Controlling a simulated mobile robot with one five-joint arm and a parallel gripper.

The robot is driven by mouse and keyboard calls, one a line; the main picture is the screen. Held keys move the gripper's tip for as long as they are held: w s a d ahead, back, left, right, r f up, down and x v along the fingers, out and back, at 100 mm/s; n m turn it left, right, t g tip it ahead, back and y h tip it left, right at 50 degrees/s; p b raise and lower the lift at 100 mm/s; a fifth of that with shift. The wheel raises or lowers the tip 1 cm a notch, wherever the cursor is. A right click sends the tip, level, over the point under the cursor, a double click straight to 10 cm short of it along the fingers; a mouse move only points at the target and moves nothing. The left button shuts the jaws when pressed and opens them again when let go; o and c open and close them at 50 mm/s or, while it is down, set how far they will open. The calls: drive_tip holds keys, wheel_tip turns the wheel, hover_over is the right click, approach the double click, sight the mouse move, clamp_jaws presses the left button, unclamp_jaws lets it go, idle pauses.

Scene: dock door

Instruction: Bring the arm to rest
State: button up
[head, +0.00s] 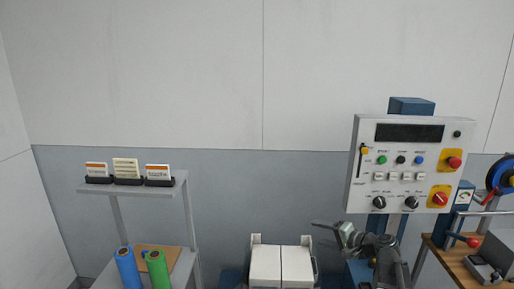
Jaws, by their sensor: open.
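My gripper (328,233) is at the lower middle right of the head view, at the end of my arm, which rises from the bottom edge. Its jaws are open and I see nothing between them. It is in front of the blue-grey lower wall, to the left of and below the control panel (409,160). The panel is a pale box with a dark display, coloured buttons, knobs and a yellow-handled lever. My arm covers part of what stands beneath the panel.
A white two-flap box (281,266) stands left of my gripper. A grey shelf (134,188) with card holders is at the left, above a blue roll (128,269) and a green roll (158,270). A wooden bench (452,262) with tools is at the right.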

drive_tip(key=s+a+f+n+g+h, duration=0.2)
drive_tip(key=s+a+f+n+g, duration=0.3)
drive_tip(key=a, duration=0.4)
drive_tip(key=s+a+f+n+g+h, duration=0.1)
drive_tip(key=s+a+f+n+g, duration=0.15)
drive_tip(key=s+a+f, duration=0.55)
drive_tip(key=s+d+f+g+h, duration=0.3)
drive_tip(key=s+d+h, duration=0.2)
drive_tip(key=d, duration=0.4)
drive_tip(key=shift+s+d+g+h, duration=0.15)
drive_tip(key=shift+s+g+h, duration=0.2)
drive_tip(key=shift+s+h, duration=0.1)
drive_tip(key=shift+n, duration=0.25)
